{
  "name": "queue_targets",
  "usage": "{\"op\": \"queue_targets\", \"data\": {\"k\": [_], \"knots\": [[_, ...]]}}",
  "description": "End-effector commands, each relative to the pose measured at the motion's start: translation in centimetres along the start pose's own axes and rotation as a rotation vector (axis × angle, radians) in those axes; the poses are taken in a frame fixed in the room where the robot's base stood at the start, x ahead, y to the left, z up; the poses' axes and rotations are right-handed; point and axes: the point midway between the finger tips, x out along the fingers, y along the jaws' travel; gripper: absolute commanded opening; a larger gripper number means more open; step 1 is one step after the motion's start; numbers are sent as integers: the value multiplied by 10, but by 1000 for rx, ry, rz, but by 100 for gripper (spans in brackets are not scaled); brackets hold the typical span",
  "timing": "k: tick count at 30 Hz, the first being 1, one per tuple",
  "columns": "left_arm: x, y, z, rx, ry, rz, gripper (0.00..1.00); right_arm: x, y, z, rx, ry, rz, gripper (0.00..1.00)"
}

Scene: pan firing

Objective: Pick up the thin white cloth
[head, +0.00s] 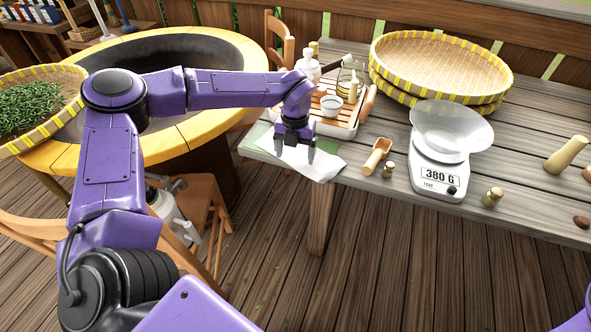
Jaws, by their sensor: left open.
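The thin white cloth (318,166) lies at the near left corner of the grey wooden table and hangs slightly over its edge. I cannot tell whether the fingertips touch the cloth. The gripper hides a small part of the cloth. My right gripper is not in view; only a bit of purple arm shows at the lower right.
A tea tray (348,128) with a small bowl and jars stands just behind the cloth. A wooden scoop (376,157) and a scale (438,178) reading 380 G are to the right. Stacked bamboo trays (440,65) sit behind. A large wok stove (215,130) is at the left.

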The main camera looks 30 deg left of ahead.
Motion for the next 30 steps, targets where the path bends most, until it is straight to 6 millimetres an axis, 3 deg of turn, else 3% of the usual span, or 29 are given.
{"op": "queue_targets", "data": {"k": [2,10,26,30], "knots": [[9,0,0,-1,0,1,85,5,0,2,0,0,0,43],[10,0,0,-1,2,2,85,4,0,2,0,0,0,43],[11,0,-1,0,4,2,0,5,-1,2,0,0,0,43],[12,0,-1,1,4,3,0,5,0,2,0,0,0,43]]}}
